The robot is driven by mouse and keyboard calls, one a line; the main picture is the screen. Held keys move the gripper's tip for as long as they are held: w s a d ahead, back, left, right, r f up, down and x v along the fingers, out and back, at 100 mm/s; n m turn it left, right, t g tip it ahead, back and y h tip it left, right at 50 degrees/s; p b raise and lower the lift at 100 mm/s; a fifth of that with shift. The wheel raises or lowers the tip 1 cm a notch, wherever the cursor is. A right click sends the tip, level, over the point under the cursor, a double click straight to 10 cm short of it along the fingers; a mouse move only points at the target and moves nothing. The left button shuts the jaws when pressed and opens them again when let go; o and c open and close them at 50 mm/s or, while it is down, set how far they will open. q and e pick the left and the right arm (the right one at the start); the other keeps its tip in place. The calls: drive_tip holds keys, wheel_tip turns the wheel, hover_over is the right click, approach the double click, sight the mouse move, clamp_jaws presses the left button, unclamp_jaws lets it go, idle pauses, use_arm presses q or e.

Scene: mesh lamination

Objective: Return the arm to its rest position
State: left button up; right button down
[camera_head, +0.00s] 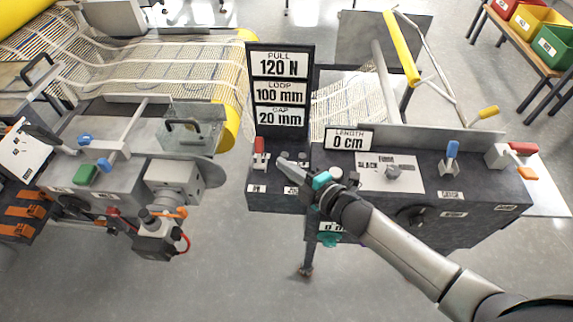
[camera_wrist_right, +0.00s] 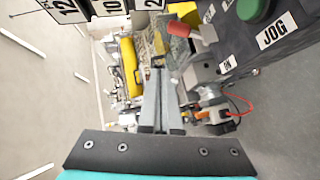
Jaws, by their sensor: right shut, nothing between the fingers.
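My right arm comes in from the lower right in the head view. Its gripper (camera_head: 286,161) is over the front left part of the dark control panel (camera_head: 470,185), close to a red-handled lever (camera_head: 259,152). The gripper is shut and empty. In the right wrist view my gripper's fingers (camera_wrist_right: 160,128) lie together and point away over the machinery. A red lever handle (camera_wrist_right: 182,30) shows just beyond them, and I cannot tell whether they touch it. My left gripper is not in view.
A sign board (camera_head: 281,92) stands behind the panel. A blue-handled lever (camera_head: 451,150) and a red-handled lever (camera_head: 522,148) rise at its right. A grey machine (camera_head: 130,180) with a mesh roll is at left. Colored bins (camera_head: 553,45) sit far right. Open floor lies in front.

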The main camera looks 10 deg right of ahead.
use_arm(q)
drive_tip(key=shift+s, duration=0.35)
